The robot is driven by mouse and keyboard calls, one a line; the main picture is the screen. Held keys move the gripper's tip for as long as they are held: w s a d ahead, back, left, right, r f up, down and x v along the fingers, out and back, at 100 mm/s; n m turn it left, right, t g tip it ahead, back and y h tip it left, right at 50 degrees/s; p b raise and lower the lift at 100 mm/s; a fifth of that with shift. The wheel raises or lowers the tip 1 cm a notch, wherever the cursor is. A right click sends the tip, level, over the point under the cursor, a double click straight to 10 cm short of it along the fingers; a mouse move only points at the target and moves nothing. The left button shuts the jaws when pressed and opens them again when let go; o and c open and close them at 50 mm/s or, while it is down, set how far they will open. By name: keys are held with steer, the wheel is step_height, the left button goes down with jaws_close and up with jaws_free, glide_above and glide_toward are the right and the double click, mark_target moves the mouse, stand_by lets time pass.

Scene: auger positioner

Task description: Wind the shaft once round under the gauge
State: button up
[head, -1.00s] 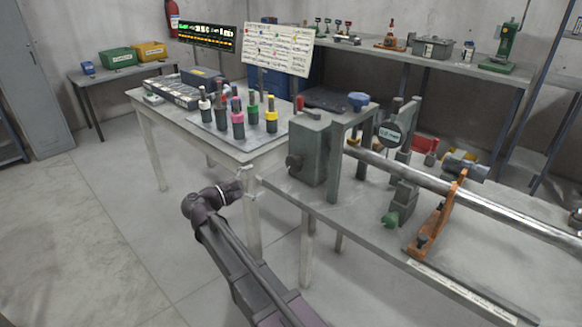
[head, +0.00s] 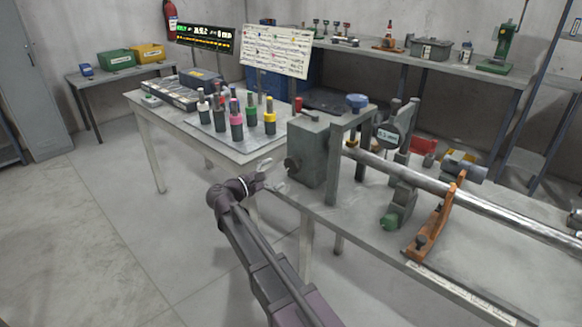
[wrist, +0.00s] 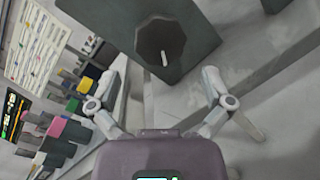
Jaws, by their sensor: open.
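The long steel shaft (head: 430,182) lies across the bench from the grey headstock block (head: 312,150) toward the right edge. The round dial gauge (head: 388,135) stands over the shaft just right of the headstock. A dark round knob (head: 292,166) sits on the headstock's left end; the wrist view shows it (wrist: 163,40) ahead, with a pale mark on its face. My gripper (head: 266,166) is open and empty, just left of the knob and apart from it. In the wrist view its spread fingers (wrist: 162,88) lie on either side below the knob.
A side table (head: 190,130) with coloured-collar tools (head: 251,114) stands behind left of my gripper. The bench edge runs below it. Open floor (head: 80,240) lies at left.

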mark_target(290, 167)
steer(key=shift+x, duration=3.1)
steer(key=shift+c, duration=0.2)
steer(key=c, duration=0.9)
